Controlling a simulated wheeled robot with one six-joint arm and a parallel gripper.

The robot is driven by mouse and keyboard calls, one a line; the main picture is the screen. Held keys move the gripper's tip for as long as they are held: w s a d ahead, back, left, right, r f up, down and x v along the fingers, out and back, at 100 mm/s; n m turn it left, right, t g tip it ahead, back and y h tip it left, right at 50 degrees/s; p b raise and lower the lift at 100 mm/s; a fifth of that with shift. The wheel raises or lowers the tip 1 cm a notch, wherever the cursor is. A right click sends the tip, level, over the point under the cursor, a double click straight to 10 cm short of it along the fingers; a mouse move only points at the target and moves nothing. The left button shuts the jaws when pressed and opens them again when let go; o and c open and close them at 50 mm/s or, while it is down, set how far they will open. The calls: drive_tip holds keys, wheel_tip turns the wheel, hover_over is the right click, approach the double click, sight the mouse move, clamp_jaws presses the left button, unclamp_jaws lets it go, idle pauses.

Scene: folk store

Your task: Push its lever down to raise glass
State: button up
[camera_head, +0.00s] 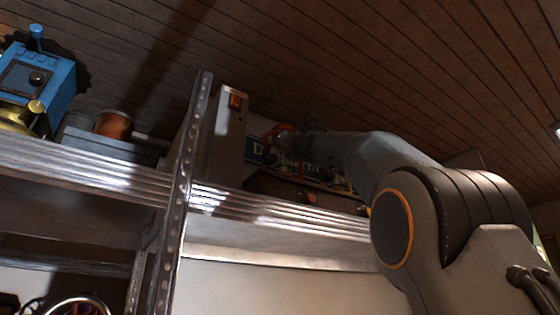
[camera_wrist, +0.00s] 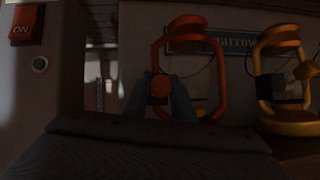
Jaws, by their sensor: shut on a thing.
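In the wrist view, an orange lantern-like frame (camera_wrist: 197,62) stands upright ahead of my gripper. A small round orange knob (camera_wrist: 160,85), which looks like its lever end, sits between the two dark fingers of my gripper (camera_wrist: 160,98). The fingers are shut on the knob. In the head view, my gripper (camera_head: 293,142) reaches over the shelf, and a bit of the orange frame (camera_head: 279,130) shows at its tip. My arm hides most of the frame there. I cannot make out the glass clearly in the dim light.
A yellow frame (camera_wrist: 284,75) of similar shape stands close on the right. On the left is a grey box with an orange ON switch (camera_wrist: 22,24); the box (camera_head: 230,135) also shows in the head view. A blue sign (camera_wrist: 212,40) hangs behind. The metal shelf edge (camera_head: 280,212) runs below.

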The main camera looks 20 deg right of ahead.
drive_tip(key=shift+w+f+t+b, duration=0.1)
drive_tip(key=shift+f+t+b, duration=0.35)
drive_tip(key=shift+b, duration=1)
drive_tip(key=shift+w+f+t+b, duration=0.15)
drive_tip(key=shift+t+b, duration=0.5)
drive_tip(key=shift+b, duration=0.75)
drive_tip(key=shift+s+m+t+b, duration=0.1)
drive_tip(key=shift+m+t+b, duration=0.25)
drive_tip(key=shift+b, duration=0.3)
drive_tip(key=shift+f+t+b, duration=0.2)
drive_tip(key=shift+t+b, duration=0.25)
drive_tip(key=shift+b, duration=0.35)
drive_tip(key=o, duration=1.1)
drive_tip(key=shift+c, duration=0.2)
drive_tip(key=shift+s, duration=0.1)
